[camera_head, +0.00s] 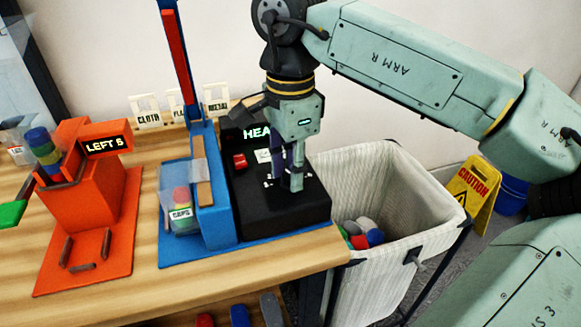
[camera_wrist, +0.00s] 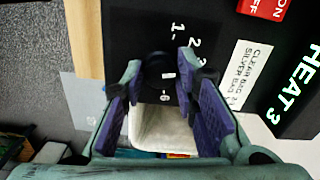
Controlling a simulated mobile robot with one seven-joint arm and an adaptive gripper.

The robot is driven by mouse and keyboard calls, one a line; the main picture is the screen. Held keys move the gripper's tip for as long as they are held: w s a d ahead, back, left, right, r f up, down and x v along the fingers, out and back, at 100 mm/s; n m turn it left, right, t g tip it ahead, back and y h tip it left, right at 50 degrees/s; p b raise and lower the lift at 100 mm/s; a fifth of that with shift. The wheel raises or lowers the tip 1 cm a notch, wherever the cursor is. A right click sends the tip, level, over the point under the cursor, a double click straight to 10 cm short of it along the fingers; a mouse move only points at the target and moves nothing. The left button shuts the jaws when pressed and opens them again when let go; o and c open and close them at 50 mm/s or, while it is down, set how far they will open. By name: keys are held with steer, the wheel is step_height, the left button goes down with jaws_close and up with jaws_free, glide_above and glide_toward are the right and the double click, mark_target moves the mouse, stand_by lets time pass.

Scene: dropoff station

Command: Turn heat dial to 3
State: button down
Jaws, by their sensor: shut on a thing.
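The heat dial (camera_wrist: 155,70) is a round black knob with a white mark, on the black top of the heat unit (camera_head: 315,203). Numbers, with 1, 2 and 6 readable, are printed around it. My gripper (camera_head: 286,185) points down onto the unit. In the wrist view my gripper (camera_wrist: 160,72) has its purple-padded fingers on both sides of the dial, shut on it. They partly cover the dial and some numbers. The display (camera_wrist: 299,80) reads "HEAT 3" in green; in the head view my gripper hides its number.
A red ON/OFF switch (camera_head: 239,161) is beside the dial. A clear bin labelled CAPS (camera_head: 181,213) and an orange LEFT 5 dispenser (camera_head: 95,185) stand to the left. A white laundry-style bin (camera_head: 345,270) is right of the table, before a yellow caution sign (camera_head: 470,190).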

steer(key=c, duration=1.2)
jaws_free()
steer(key=shift+c, duration=0.2)
steer(key=shift+r, duration=0.1)
step_height(320, 180, up, 12)
